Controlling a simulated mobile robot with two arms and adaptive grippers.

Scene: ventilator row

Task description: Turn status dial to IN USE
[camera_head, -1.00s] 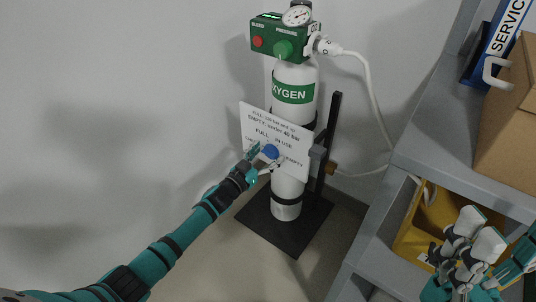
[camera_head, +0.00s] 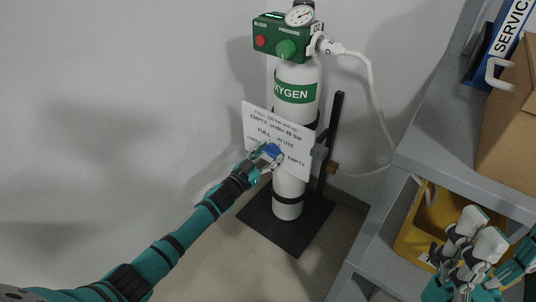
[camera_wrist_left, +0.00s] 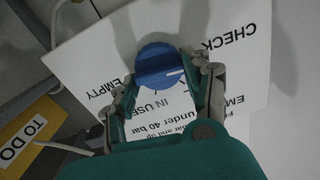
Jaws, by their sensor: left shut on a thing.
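The blue status dial (camera_wrist_left: 158,62) sits on a white label board (camera_head: 298,166) mounted in front of the oxygen cylinder (camera_head: 296,118). My left gripper (camera_head: 268,152) is at the board, with its fingers on either side of the dial and shut on it. In the left wrist view the left gripper (camera_wrist_left: 165,82) comes in from below. The board's words appear upside down there: CHECK upper right, EMPTY at left, IN USE just below the dial. The dial's white line points to the right, away from IN USE. FULL is hidden in that view.
A grey shelf unit (camera_head: 440,165) stands at right with a cardboard box (camera_head: 508,125) and a yellow bin (camera_head: 425,225). My right gripper (camera_head: 468,248) is in front of the bin. A white hose (camera_head: 373,105) runs from the cylinder. The wall at left is clear.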

